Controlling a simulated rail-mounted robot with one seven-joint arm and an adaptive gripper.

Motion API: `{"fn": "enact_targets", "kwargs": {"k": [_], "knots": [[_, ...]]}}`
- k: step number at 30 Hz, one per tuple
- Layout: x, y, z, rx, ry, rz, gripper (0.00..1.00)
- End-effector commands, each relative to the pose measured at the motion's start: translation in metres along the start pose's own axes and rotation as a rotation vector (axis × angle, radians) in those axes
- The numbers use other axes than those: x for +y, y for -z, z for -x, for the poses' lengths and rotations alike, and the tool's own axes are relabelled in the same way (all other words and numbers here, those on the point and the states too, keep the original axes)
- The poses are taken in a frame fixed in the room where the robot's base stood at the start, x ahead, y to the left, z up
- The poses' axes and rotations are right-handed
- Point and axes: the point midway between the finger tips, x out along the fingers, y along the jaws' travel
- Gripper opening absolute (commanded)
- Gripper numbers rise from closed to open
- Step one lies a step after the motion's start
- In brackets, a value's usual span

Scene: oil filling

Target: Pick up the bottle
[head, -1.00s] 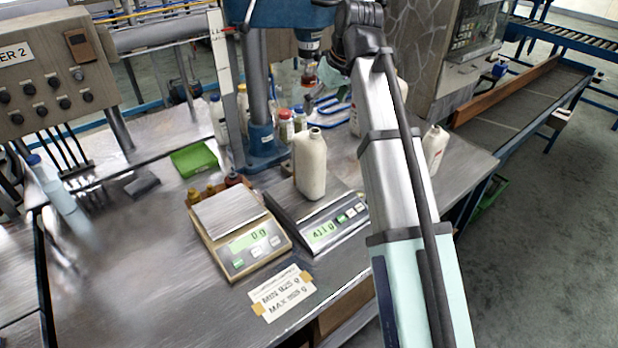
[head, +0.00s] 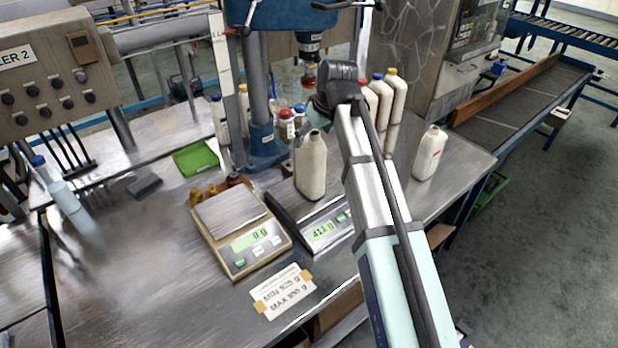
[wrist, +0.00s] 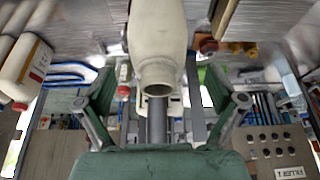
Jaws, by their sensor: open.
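A cream, uncapped bottle (head: 312,168) stands upright on the right-hand scale (head: 324,232), whose display appears to read 411 g. In the wrist view the same bottle (wrist: 157,35) fills the top centre, with its open mouth facing my camera. My gripper (wrist: 160,92) is open, one finger on each side of the bottle's neck, with gaps showing between. In the head view my gripper (head: 308,118) is just behind and above the bottle's neck, largely hidden by the wrist and the bottle.
A left scale (head: 232,222) reads 0 g. The left tabletop is mostly clear.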

Motion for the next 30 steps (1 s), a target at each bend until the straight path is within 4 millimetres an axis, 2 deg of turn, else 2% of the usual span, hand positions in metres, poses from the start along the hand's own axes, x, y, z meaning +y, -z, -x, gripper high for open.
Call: {"fn": "enact_targets", "kwargs": {"k": [9, 19, 20, 21, 23, 27, 28, 30], "knots": [[0.001, 0.001, -0.034, -0.001, 0.0, 0.0, 0.94], [0.001, 0.0, -0.041, 0.0, 0.0, 0.0, 0.94], [0.001, 0.0, -0.041, 0.0, 0.0, 0.0, 0.9], [0.001, 0.0, -0.041, 0.0, 0.0, 0.0, 0.76], [0.001, 0.0, -0.04, 0.0, 0.0, 0.0, 0.55], [0.001, 0.0, -0.04, 0.0, 0.0, 0.0, 0.05], [0.001, 0.0, -0.04, 0.0, 0.0, 0.0, 0.0], [0.001, 0.001, -0.04, 0.001, 0.0, 0.0, 0.0]]}}
